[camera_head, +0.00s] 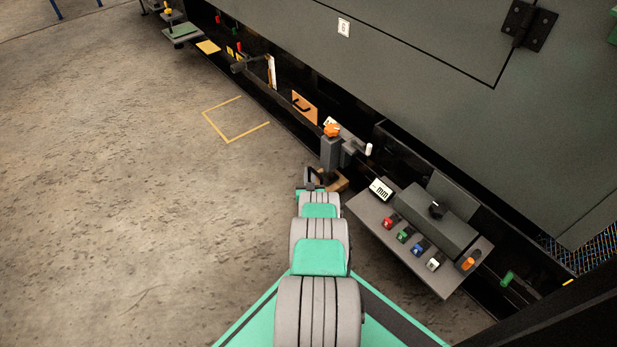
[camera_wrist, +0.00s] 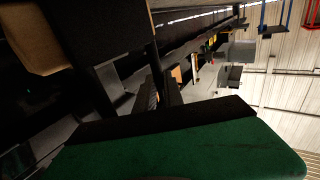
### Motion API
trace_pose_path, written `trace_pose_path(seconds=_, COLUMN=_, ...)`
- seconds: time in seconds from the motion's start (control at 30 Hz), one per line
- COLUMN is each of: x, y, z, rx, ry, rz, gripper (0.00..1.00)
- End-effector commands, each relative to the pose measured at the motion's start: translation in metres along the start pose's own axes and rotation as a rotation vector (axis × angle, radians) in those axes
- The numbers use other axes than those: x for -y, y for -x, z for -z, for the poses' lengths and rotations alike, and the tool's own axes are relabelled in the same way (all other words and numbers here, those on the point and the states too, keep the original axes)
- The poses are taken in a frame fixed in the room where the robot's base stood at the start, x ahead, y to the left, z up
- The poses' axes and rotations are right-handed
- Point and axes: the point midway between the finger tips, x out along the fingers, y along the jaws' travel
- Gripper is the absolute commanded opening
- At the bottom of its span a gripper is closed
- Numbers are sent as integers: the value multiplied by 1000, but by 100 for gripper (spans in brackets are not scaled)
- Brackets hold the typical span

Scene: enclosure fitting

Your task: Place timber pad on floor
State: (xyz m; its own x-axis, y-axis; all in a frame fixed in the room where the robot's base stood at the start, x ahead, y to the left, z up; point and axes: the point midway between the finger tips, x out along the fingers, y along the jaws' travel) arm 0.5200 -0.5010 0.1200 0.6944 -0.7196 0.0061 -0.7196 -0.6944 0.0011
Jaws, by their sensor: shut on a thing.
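The timber pad (camera_head: 338,182) is a small brown wooden block, partly hidden in the head view behind my gripper (camera_head: 314,179) and a grey post. My gripper is at the far end of my outstretched arm, shut on the pad, close to the dark base of the enclosure. In the wrist view the brown wood of the pad (camera_wrist: 28,40) shows at the upper left, partly covered by dark parts. The concrete floor (camera_head: 130,150) lies open to the left. I cannot tell how high the pad is above it.
A yellow outline (camera_head: 222,138) marks the floor left of the enclosure (camera_head: 420,70). The grey post with an orange knob (camera_head: 331,131) stands just beyond my gripper. A grey control shelf (camera_head: 440,275) with coloured buttons juts out at the right. An orange panel (camera_head: 305,107) lies along the enclosure's base.

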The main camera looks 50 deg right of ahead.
Motion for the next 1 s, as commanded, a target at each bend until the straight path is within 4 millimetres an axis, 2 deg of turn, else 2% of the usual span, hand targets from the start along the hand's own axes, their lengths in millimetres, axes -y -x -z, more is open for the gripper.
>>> trace_pose_path(seconds=0.03, x=2, y=1, z=-13, rx=0, ry=1, rz=2, gripper=0)
trace_pose_path(seconds=0.4, x=3, y=1, z=-13, rx=1, ry=0, rz=3, gripper=0)
trace_pose_path(seconds=0.43, x=3, y=2, z=-16, rx=7, ry=-1, rz=4, gripper=14)
trace_pose_path(seconds=0.67, x=3, y=2, z=-15, rx=6, ry=-1, rz=3, gripper=33)
trace_pose_path(seconds=1.0, x=3, y=1, z=-11, rx=4, ry=-1, rz=3, gripper=34)
